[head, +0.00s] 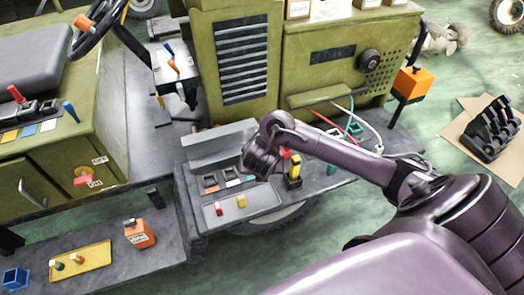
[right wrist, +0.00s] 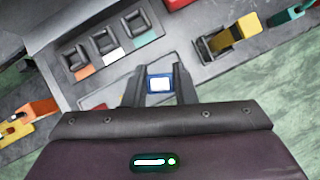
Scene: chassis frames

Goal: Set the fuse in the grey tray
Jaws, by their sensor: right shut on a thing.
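My right gripper (head: 257,168) is over the fuse panel in the head view. In the right wrist view, my right gripper (right wrist: 159,88) is shut on a blue fuse (right wrist: 159,84) with a white face. The fuse cannot be made out in the head view. The grey tray (head: 265,197) lies on the deck just in front of the gripper. It holds a red fuse (head: 219,209) and a yellow fuse (head: 241,201). In the wrist view, the gripper hides much of the tray area. My left gripper is out of view.
Dark sockets (right wrist: 106,45) with orange, white and teal tags sit behind the tray. A yellow-handled switch (head: 293,172) stands close to the gripper's right. An orange bottle (head: 140,234) and a yellow tray (head: 80,262) are on the lower left shelf.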

